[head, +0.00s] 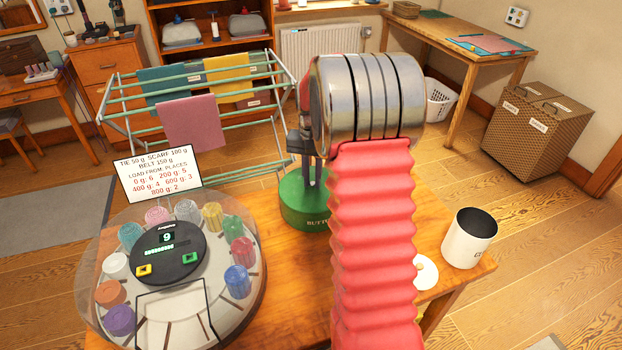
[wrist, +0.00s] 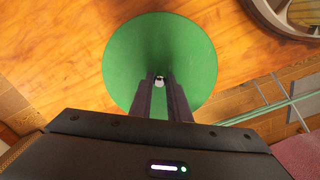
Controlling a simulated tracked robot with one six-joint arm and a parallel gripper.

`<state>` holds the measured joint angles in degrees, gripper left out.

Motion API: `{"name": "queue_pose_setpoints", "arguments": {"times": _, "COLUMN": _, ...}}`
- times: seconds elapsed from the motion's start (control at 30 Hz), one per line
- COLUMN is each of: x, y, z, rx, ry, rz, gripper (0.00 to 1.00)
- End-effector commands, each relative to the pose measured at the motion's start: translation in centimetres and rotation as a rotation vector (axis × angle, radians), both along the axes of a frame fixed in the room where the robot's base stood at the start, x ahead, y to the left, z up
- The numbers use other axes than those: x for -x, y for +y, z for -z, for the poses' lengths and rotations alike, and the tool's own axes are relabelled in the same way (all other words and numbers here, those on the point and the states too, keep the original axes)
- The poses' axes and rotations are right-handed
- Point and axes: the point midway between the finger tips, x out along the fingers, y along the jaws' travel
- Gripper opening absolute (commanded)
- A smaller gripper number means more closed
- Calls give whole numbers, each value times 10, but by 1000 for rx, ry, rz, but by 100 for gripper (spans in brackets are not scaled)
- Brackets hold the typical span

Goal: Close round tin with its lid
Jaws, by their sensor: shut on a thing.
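The round green tin (head: 308,217) stands upright on the wooden table, its label partly hidden behind my arm. Its green lid (wrist: 190,55) fills the middle of the wrist view as a round disc with a small pale knob at its centre. My gripper (wrist: 160,80) points down and is shut on that knob. In the head view my gripper (head: 313,183) is right over the tin, and the lid is at the tin's top. The wrist view hides the tin's rim under the lid, so I cannot tell whether the lid is fully seated.
A round carousel (head: 215,318) with several coloured spools stands on the left of the table, close to the tin. An open white canister (head: 470,240) and a white disc (head: 427,272) are at the right. A drying rack (head: 130,120) with cloths stands behind the table.

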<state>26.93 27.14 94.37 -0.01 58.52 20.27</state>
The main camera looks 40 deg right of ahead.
Motion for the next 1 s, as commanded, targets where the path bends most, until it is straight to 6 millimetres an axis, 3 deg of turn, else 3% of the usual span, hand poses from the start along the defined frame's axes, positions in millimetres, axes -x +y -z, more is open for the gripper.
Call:
{"name": "queue_pose_setpoints", "arguments": {"times": 0.13, "x": 0, "y": 0, "z": 0, "rx": 0, "ry": 0, "rz": 0, "gripper": 3}}
{"name": "queue_pose_setpoints", "arguments": {"times": 0.17, "x": 0, "y": 0, "z": 0, "rx": 0, "ry": 0, "rz": 0, "gripper": 18}}
{"name": "queue_pose_setpoints", "arguments": {"times": 0.43, "x": 0, "y": 0, "z": 0, "rx": 0, "ry": 0, "rz": -1, "gripper": 37}}
{"name": "queue_pose_setpoints", "arguments": {"times": 0.6, "x": 0, "y": 0, "z": 0, "rx": 0, "ry": 0, "rz": -1, "gripper": 38}}
{"name": "queue_pose_setpoints", "arguments": {"times": 0.87, "x": 0, "y": 0, "z": 0, "rx": 0, "ry": 0, "rz": -1, "gripper": 55}}
{"name": "queue_pose_setpoints", "arguments": {"times": 1.0, "x": 0, "y": 0, "z": 0, "rx": 0, "ry": 0, "rz": -1, "gripper": 57}}
